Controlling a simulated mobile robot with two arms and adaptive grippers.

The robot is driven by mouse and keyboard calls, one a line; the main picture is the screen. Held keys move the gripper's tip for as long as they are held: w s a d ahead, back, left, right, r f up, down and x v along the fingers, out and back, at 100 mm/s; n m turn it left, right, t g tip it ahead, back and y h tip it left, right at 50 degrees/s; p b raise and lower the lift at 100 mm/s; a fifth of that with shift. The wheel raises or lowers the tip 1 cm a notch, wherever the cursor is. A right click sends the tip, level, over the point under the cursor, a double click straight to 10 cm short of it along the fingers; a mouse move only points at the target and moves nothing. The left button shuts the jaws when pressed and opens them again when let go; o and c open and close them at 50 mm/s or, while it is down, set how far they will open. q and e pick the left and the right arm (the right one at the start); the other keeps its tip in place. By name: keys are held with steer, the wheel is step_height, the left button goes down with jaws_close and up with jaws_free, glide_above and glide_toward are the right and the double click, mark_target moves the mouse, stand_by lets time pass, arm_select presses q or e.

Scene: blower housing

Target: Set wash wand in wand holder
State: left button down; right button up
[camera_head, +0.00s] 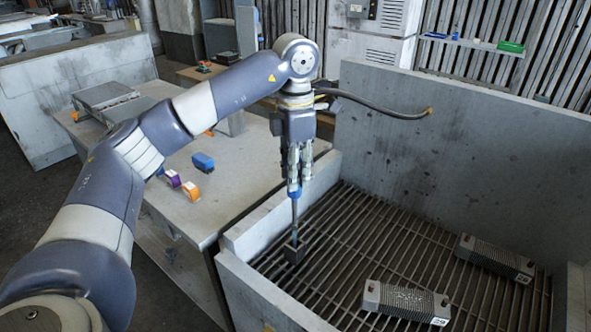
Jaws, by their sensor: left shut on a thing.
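My left gripper (295,178) points down over the near left part of a grated wash basin (480,120). It is shut on the wash wand (295,212), which hangs about upright below the fingers. The wand has a blue collar, a thin grey rod and a dark block-like head, seen against the grate. I cannot tell whether the head touches the grate. A dark hose (385,112) runs from behind the gripper to a yellow-orange fitting at the basin's back wall. I cannot make out the wand holder for certain. My right gripper is not in view.
Two finned grey blocks, one nearer (405,302) and one farther right (495,258), lie on the grate (345,245). The table (240,170) left of the basin bears a blue item (203,162) and small purple and orange items. The basin's walls stand above the grate.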

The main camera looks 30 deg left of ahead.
mark_target(296, 199)
arm_select(q)
steer(key=shift+f+b, duration=1.35)
steer(key=shift+f, duration=1)
steer(key=shift+f+b, duration=0.85)
steer(key=shift+f, duration=0.7)
steer(key=shift+f+b, duration=0.7)
steer(key=shift+f, duration=0.4)
steer(key=shift+f+b, duration=0.5)
steer(key=shift+f, duration=0.3)
